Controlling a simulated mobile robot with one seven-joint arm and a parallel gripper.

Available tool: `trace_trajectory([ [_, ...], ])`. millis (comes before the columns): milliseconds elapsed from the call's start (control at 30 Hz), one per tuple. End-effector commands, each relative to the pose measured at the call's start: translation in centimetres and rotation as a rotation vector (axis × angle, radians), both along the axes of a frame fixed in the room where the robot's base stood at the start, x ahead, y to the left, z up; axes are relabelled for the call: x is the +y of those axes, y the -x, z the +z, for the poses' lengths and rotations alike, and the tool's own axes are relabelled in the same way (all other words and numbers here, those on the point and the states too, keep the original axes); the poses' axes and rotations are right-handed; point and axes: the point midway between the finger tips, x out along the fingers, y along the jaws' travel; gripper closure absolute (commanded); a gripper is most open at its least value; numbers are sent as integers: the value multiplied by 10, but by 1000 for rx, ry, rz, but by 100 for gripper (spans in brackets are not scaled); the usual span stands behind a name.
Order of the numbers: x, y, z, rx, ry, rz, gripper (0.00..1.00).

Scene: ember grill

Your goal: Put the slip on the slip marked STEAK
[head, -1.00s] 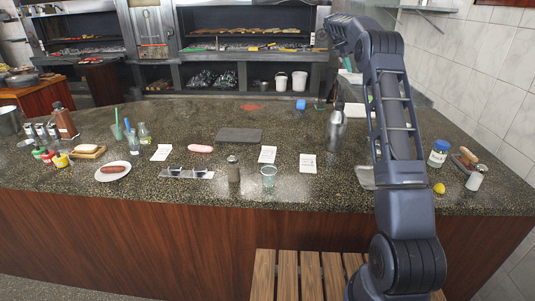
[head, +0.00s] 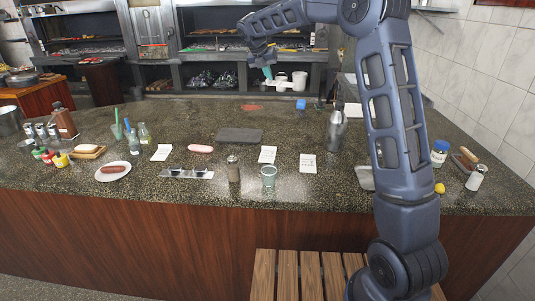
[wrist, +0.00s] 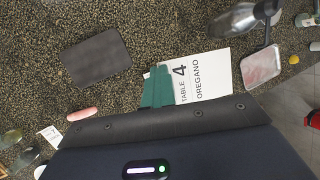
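My gripper (head: 267,72), with teal fingers that also show in the wrist view (wrist: 157,88), is high above the back of the counter. It appears shut on a white slip (wrist: 205,78) printed "TABLE 4 OREGANO"; the fingers cover part of its edge. Three white slips lie on the counter in the head view: a left slip (head: 161,152), a middle slip (head: 267,154) and a right slip (head: 308,163). Their print is too small to read, so I cannot tell which is marked STEAK. One slip (wrist: 50,134) shows at the wrist view's lower left.
A pepper-mill-like jar (head: 233,169) and a green glass (head: 268,177) stand in front. A metal bottle (head: 335,130) stands to the right. The counter behind the board is mostly clear.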

Motion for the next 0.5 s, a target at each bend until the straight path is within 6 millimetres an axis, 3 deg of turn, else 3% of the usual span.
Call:
trace_trajectory([
  [100,24,26,-1,-4,4,85,100],
  [367,56,66,-4,-12,13,214,100],
  [500,55,65,-33,-8,16,215,100],
])
